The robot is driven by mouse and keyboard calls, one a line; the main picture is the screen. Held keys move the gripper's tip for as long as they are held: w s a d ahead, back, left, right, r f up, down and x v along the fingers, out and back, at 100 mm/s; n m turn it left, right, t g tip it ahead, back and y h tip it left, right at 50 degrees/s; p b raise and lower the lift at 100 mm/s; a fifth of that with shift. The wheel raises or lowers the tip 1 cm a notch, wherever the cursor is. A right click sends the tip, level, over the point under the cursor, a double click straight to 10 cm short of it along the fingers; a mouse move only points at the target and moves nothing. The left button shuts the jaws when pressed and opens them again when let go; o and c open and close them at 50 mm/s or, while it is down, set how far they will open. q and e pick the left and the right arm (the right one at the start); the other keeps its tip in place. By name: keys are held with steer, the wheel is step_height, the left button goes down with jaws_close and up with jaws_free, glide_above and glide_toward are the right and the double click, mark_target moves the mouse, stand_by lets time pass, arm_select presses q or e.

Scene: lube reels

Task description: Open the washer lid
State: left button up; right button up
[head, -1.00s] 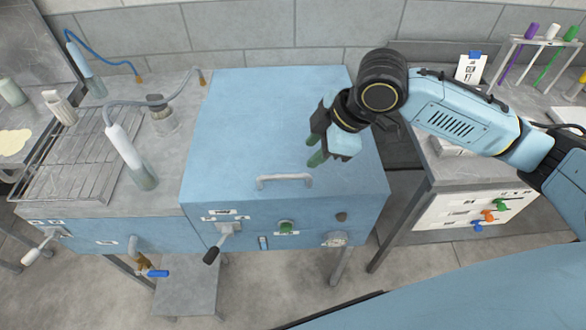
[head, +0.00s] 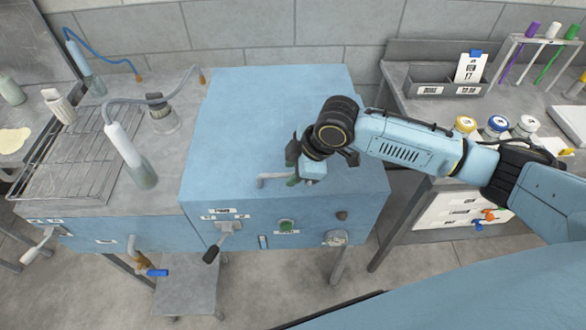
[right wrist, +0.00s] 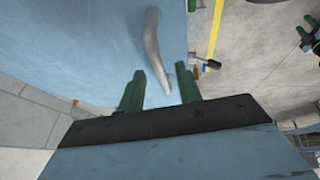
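The washer lid (head: 245,110) is a large light-blue panel, shut flat on top of the washer. Its grey bar handle (head: 268,178) sits near the front edge, its right part hidden by my right gripper. My right gripper (head: 296,177) is over the handle's right part in the head view. In the right wrist view, my right gripper (right wrist: 160,88) is open, with two green fingers apart. The handle (right wrist: 153,50) reaches down between the fingertips there; I cannot tell whether they touch it. My left gripper is not in view.
The washer's front has a lever (head: 222,240), a green button (head: 287,226) and a gauge (head: 336,238). A bench with jars (head: 497,124) stands on the right.

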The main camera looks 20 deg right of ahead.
steer(key=shift+f, duration=0.15)
steer(key=shift+c, duration=0.2)
jaws_close()
steer(key=shift+w, duration=0.1)
